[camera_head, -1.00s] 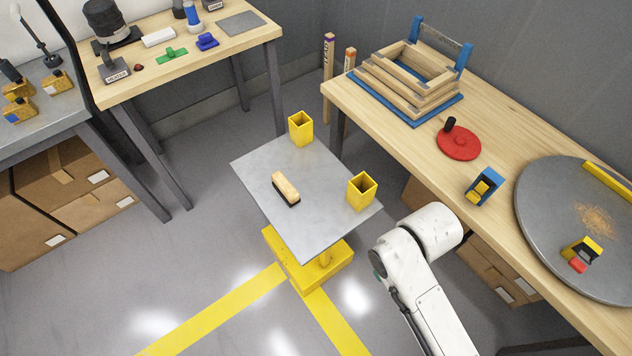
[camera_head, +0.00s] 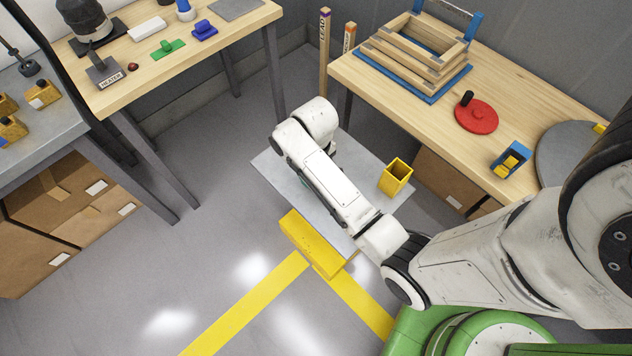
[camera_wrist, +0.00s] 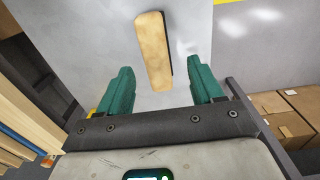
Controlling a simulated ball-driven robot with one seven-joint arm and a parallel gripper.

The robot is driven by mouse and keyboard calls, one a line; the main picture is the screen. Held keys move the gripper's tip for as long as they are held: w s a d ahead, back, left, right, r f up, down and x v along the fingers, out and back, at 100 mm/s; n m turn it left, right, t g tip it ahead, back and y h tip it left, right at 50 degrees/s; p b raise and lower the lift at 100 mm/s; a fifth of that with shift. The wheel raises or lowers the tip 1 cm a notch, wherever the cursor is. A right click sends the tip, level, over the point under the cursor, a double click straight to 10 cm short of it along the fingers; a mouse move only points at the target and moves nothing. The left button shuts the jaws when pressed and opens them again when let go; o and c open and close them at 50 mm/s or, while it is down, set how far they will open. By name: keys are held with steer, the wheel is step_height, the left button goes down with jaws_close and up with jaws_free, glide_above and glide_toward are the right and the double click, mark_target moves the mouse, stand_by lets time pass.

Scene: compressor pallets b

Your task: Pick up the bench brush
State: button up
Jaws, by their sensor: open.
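The bench brush (camera_wrist: 153,50) shows in the wrist view as a tan wooden block with a thin dark edge. It lies on the grey metal plate (camera_wrist: 190,20), just beyond my gripper's fingertips and between their lines. In the head view my arm covers the brush and the gripper. The plate (camera_head: 368,158) there shows only around the arm, on a yellow stand (camera_head: 312,246).
A yellow square cup (camera_head: 396,176) stands on the plate's right side, close to my arm. A wooden bench (camera_head: 400,110) with stacked frames (camera_head: 418,52) and a red disc (camera_head: 476,116) is at right. Another bench (camera_head: 185,60) stands at left. Grey floor lies open at lower left.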

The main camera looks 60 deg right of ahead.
steer(key=shift+d+f, duration=0.15)
steer(key=shift+f, duration=1.2)
steer(key=shift+d+f, duration=0.15)
steer(key=shift+f, duration=1.15)
steer(key=shift+c, duration=0.5)
steer(key=c, duration=1)
steer(key=shift+r, duration=0.1)
steer(key=shift+r, duration=0.55)
steer(key=s+r, duration=0.1)
steer(key=r, duration=0.1)
steer(key=s+a+r, duration=0.1)
steer(key=r, duration=0.2)
steer(key=s+a+r+p, duration=0.1)
steer(key=s+r, duration=0.1)
steer(key=shift+s+r, duration=0.1)
steer(key=shift+r, duration=0.1)
steer(key=s+a+r, duration=0.1)
steer(key=s, duration=0.1)
steer(key=s+a+r, duration=0.2)
steer(key=s, duration=0.1)
steer(key=s+a+r, duration=0.1)
steer(key=s, duration=0.2)
steer(key=shift+s+a+r, duration=0.15)
steer(key=shift+s+r, duration=0.05)
